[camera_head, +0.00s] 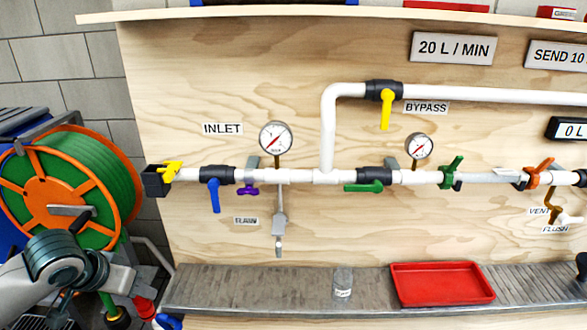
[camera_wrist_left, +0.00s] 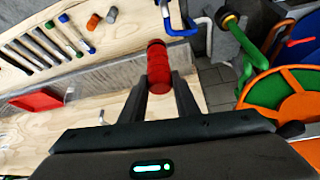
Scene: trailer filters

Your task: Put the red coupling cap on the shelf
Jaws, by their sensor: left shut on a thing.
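The red coupling cap (camera_wrist_left: 158,65) is a ribbed red cylinder. In the left wrist view it sits between the two dark fingers of my left gripper (camera_wrist_left: 160,88), which is shut on it. In the head view the red cap (camera_head: 143,309) shows small at the lower left, below the left gripper (camera_head: 139,291) and left of the bench's end. A wooden shelf (camera_head: 300,12) runs along the top of the plywood panel, well above the gripper. My right gripper is not in view.
A green hose reel (camera_head: 70,190) with orange flanges stands beside the left arm. White pipework (camera_head: 305,176) with coloured valves and gauges crosses the panel. A grey ledge (camera_head: 250,287) below carries a clear jar (camera_head: 343,283) and a red tray (camera_head: 440,283).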

